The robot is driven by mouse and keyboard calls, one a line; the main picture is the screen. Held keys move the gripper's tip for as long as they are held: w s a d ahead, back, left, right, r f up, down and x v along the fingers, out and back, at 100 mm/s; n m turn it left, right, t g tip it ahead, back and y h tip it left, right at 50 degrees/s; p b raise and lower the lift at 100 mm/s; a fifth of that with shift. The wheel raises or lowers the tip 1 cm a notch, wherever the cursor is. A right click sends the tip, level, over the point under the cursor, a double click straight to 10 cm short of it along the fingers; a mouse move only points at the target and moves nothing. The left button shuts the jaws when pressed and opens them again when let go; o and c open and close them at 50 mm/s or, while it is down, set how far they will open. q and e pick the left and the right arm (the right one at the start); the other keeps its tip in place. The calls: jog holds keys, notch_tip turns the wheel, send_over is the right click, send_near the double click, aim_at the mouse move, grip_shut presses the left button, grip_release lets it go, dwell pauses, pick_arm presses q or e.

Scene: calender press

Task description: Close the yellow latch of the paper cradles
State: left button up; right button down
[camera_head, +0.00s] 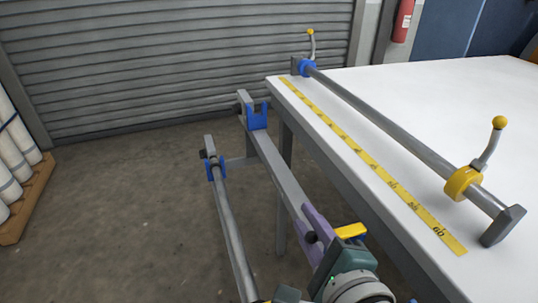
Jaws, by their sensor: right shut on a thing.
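My right gripper (308,234), with purple fingers and a teal body, comes in from the bottom centre and is shut on a small dark knob between its fingers. The knob seems to belong to the yellow latch (350,231), whose flat yellow part shows just right of the fingers. The gripper hides most of the near cradle, so I cannot tell the latch's angle. At the far end of the grey rail, a blue paper cradle (257,117) stands with its top open.
A white table (450,105) on the right carries a yellow ruler (370,168) and a grey bar (385,122) with yellow-knobbed levers. A lower roller (231,225) runs left of the rail. Wrapped rolls (12,150) stand at far left. The floor (120,210) between is clear.

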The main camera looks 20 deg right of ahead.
jog(key=shift+a+f, duration=0.1)
jog(key=shift+f, duration=0.2)
dwell(0.4)
jog(key=c, duration=0.7)
grip_release()
jog(key=shift+c, duration=0.2)
jog(key=p+v, duration=0.2)
jog(key=v, duration=0.8)
jog(key=shift+w, duration=0.1)
